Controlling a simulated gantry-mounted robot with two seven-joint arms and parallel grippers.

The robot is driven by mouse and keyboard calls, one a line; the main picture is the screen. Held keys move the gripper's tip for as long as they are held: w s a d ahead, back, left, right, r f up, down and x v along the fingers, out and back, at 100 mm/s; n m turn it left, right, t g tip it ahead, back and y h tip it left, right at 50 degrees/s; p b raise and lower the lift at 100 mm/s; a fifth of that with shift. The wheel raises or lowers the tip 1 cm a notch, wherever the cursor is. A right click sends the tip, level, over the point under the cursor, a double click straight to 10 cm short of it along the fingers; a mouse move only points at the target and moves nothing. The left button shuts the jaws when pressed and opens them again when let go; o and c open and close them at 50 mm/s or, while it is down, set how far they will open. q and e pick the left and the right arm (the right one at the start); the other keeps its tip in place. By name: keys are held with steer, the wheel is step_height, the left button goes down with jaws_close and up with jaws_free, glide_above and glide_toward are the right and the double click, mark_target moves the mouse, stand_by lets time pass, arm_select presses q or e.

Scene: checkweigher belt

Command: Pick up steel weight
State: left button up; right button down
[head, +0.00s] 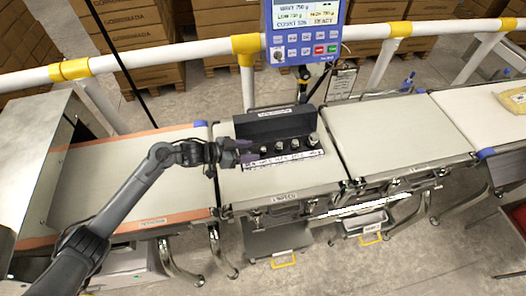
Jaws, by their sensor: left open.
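Several small steel weights (294,145) stand in a row in a black holder (262,126) on the middle belt section. The weight at the right end (313,138) looks the largest. A white label strip with small print runs along the holder's front. My left gripper (243,151) is open at the left end of the holder, close to the leftmost weights. No weight is seen between its fingers. The gripper covers the holder's left end, so I cannot tell whether it touches anything there. My right gripper is not in view.
A blue display unit (303,30) stands behind the holder on a post. A white rail with yellow joints (246,44) runs behind the belts. The right belt section (395,135) is clear. A yellow packet (513,99) lies at the far right.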

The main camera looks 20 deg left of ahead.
mark_target(261, 149)
arm_select(q)
steer(key=x, duration=0.3)
steer(key=shift+w+d+r+b, duration=0.1)
steer(key=shift+w+b, duration=0.2)
steer(key=shift+w, duration=0.1)
steer(key=shift+w+d+f, duration=0.3)
steer(key=shift+d, duration=0.1)
jaws_close()
